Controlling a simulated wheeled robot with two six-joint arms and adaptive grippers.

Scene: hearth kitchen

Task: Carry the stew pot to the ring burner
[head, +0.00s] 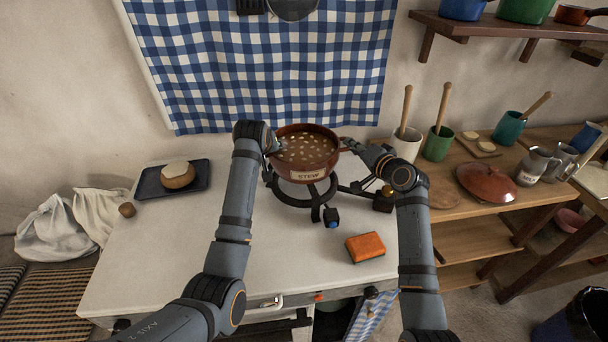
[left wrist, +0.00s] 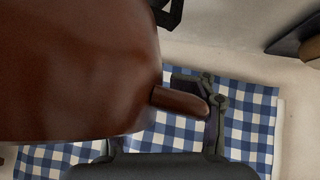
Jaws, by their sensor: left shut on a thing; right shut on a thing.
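The brown stew pot (head: 308,173), labelled STEW and full of stew with pale pieces, is upright at the back of the white counter, over the black ring burner (head: 296,197). I cannot tell if it touches the burner. My left gripper (head: 274,147) is shut on the pot's left handle; in the left wrist view that brown handle (left wrist: 180,101) lies between the fingers, with the pot's side (left wrist: 75,70) filling the left. My right gripper (head: 350,146) is shut on the pot's right handle, which is mostly hidden by the fingers.
An orange sponge (head: 366,247) lies on the counter in front of the burner. A dark tray (head: 148,187) with a bread loaf (head: 177,175) is at left. At right, a wooden side table holds utensil crocks (head: 437,144) and a red lid (head: 487,183). The counter's middle left is clear.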

